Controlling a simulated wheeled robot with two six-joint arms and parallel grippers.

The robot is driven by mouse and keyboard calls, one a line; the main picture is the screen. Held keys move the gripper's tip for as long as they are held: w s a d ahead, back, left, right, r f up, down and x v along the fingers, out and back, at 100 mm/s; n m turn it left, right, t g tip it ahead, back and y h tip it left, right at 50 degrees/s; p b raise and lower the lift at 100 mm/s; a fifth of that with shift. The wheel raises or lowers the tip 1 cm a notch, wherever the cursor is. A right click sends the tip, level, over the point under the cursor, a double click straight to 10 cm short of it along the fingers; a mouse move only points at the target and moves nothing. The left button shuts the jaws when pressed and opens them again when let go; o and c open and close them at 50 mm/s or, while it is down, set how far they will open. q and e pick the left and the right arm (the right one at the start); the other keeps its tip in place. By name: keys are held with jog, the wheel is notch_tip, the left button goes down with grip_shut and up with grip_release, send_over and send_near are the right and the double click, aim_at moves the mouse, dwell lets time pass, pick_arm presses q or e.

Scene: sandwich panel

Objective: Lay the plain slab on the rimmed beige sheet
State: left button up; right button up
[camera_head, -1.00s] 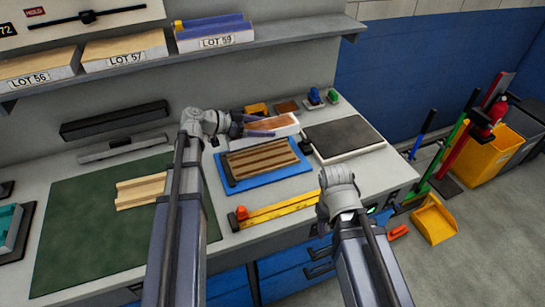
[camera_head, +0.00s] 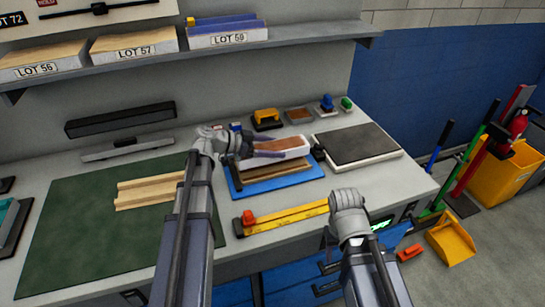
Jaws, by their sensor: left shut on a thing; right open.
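My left gripper (camera_head: 262,153) is shut on a pale-edged slab with a brown upper face (camera_head: 283,147), likely the plain slab. It appears over the far part of a brown striped block (camera_head: 262,184) on a blue mat; I cannot tell whether they touch. A beige piece with raised edges (camera_head: 147,197), likely the rimmed beige sheet, lies on the green mat, its right end near my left arm. My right gripper (camera_head: 349,197) is near the table's front edge, apart from the slab. Its fingertips are hard to make out, but it is open and empty.
A dark pad on a white board (camera_head: 390,158) lies at the right. A yellow bar with an orange end (camera_head: 290,216) lies at the front. Several small tools, including a yellow one (camera_head: 267,119), stand at the back. The green mat (camera_head: 75,240) is clear around the beige piece.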

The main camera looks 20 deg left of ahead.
pick_arm(q)
jog(key=shift+f+b, duration=0.75)
jog(key=shift+f, duration=0.5)
pick_arm(e)
jog(key=shift+f, duration=1.25)
pick_arm(q)
jog(key=shift+s+f+b, duration=0.1)
jog(key=shift+f+b, duration=0.45)
jog(key=shift+b, duration=0.1)
pick_arm(e)
jog(key=shift+f, duration=0.6)
pick_arm(q)
jog(key=o, duration=1.2)
jog(key=shift+d, duration=0.1)
